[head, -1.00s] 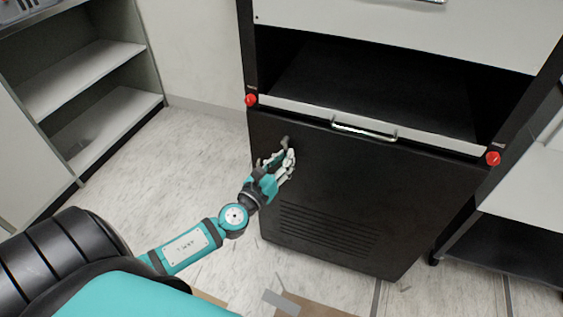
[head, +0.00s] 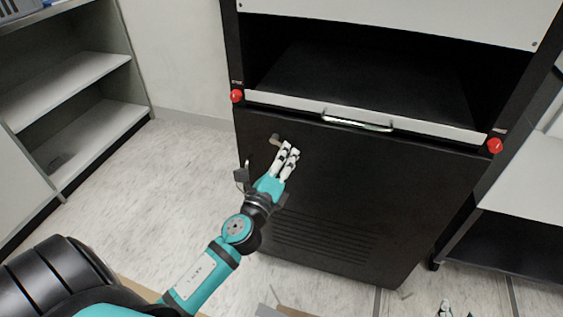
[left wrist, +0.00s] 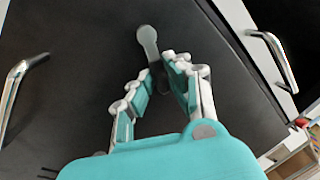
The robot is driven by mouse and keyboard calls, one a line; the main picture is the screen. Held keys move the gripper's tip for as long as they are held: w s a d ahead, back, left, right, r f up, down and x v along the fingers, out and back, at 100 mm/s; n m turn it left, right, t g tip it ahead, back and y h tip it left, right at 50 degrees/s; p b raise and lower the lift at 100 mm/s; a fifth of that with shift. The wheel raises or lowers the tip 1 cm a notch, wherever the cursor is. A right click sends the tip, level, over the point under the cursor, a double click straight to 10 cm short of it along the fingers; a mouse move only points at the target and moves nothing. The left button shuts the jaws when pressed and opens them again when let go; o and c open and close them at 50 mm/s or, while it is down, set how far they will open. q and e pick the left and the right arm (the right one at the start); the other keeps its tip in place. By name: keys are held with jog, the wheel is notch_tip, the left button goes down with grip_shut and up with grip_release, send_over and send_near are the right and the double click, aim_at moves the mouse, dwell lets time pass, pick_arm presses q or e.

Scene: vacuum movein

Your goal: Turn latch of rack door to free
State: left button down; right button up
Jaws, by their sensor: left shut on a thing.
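The rack door (head: 370,190) is a black panel with vent slots, standing closed in the rack. Its latch (head: 275,138) is a small grey-brown handle at the door's upper left. In the left wrist view the latch (left wrist: 148,42) shows a round end and a bar running down between my fingers. My left gripper (head: 290,149) is at the latch from the lower right. Fingertips of my right gripper (head: 459,307) show apart at the bottom edge of the head view.
A silver handle (head: 358,124) sits on the pale strip above the door. Red knobs flank it at left (head: 237,96) and right (head: 495,146). An open shelf (head: 70,95) stands at the far left. The floor (head: 165,185) between shelf and rack is clear.

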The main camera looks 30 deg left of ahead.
pick_arm(q)
jog(key=n, duration=0.2)
jog(key=r+n+y, duration=0.1)
jog(key=shift+d, duration=0.25)
jog(key=shift+d+r+n, duration=0.1)
jog(key=shift+r+n, duration=0.1)
jog(key=shift+n, duration=0.9)
jog(key=shift+r+n+y, duration=0.25)
jog(key=shift+n+y, duration=0.1)
jog(key=shift+n, duration=0.35)
jog(key=shift+r+n+y, duration=0.2)
jog(key=shift+n+y, duration=0.15)
jog(key=shift+n, duration=0.35)
pick_arm(e)
jog(key=shift+w+a+r+t+y, duration=0.15)
jog(key=shift+w+r+t, duration=0.2)
jog(key=shift+r, duration=0.2)
jog(key=shift+w+a+r+t+y, duration=0.1)
jog(key=shift+w+a+r+t, duration=0.1)
jog(key=shift+w+r+t, duration=0.25)
jog(key=shift+w+a+r+t+y, duration=0.1)
jog(key=shift+w+a+r+t, duration=0.15)
jog(key=shift+r, duration=0.4)
jog(key=shift+d, duration=0.1)
pick_arm(q)
jog(key=shift+w, duration=0.1)
jog(key=c, duration=1.3)
grip_release()
